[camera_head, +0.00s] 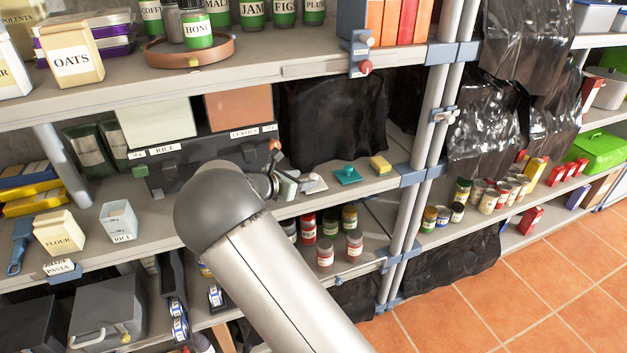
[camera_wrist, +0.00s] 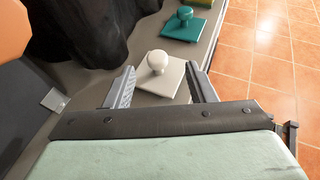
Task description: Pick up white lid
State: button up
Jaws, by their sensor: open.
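The white lid (camera_wrist: 163,80) is a flat square plate with a round knob on top, lying on the grey shelf in the wrist view. My gripper (camera_wrist: 160,88) is open, with one finger on the left side of the lid and the other on its right. I cannot tell if the fingers touch it. In the head view the lid (camera_head: 314,184) is a small pale shape just right of my gripper (camera_head: 296,186), and partly hidden by it.
A teal lid (camera_wrist: 183,26) with a knob lies farther along the shelf, with a yellow sponge-like block (camera_head: 380,165) past it. Black plastic sheeting (camera_head: 333,115) hangs behind. The shelf edge drops to an orange tiled floor (camera_wrist: 262,50) on the right. Jars stand on the shelf below.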

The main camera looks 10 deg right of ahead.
aim_at(311, 176)
jog(key=shift+p+x, duration=1.3)
jog(key=shift+x, duration=1.7)
jog(key=shift+w+a, duration=0.1)
jog(key=shift+w, duration=0.05)
jog(key=c, duration=1.1)
